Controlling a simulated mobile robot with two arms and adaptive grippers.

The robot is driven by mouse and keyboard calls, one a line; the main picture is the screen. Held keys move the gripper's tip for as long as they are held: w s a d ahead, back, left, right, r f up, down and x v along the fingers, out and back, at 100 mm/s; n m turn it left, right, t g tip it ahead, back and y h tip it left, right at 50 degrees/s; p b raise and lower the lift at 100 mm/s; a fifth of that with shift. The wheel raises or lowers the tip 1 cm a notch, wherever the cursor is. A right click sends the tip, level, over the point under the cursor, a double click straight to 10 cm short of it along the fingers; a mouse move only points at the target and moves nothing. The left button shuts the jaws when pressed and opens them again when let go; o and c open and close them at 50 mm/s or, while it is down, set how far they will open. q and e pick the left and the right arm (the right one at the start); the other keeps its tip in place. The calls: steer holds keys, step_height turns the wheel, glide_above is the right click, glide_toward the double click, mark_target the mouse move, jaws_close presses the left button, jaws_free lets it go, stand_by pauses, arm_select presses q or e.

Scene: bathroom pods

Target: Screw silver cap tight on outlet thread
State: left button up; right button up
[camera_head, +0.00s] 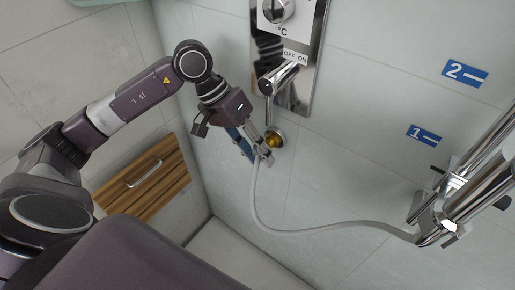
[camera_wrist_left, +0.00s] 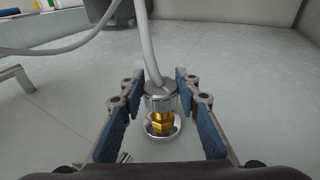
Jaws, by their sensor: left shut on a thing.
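The silver cap (camera_wrist_left: 160,98) sits at the end of a grey hose (camera_wrist_left: 151,45) in the left wrist view. It is in line with the brass outlet thread (camera_wrist_left: 162,123), against its near end, with brass still showing beyond it. Whether the cap is fully seated cannot be told. The outlet (camera_head: 274,140) comes out of a round silver wall flange. My left gripper (camera_head: 262,150) is at the outlet, shut on the silver cap with a finger on each side. In the head view the fingers mostly hide the cap. My right gripper is not in view.
The hose (camera_head: 310,231) sags from the outlet to a chrome holder and bar (camera_head: 440,215) at the right. A chrome mixer panel (camera_head: 292,55) with a lever (camera_head: 279,78) is just above my gripper. A wooden drawer front (camera_head: 145,180) is at left.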

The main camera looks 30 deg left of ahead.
arm_select(q)
steer(key=shift+a+b, duration=0.1)
steer(key=shift+b, duration=0.3)
steer(key=shift+w, duration=0.25)
steer(key=shift+w, duration=0.35)
steer(key=shift+w+d, duration=0.2)
steer(key=shift+w, duration=0.3)
steer(key=o, duration=1.1)
steer(key=v, duration=1.2)
steer(key=shift+a, duration=0.1)
steer(key=shift+o, duration=0.2)
steer(key=shift+w, duration=0.1)
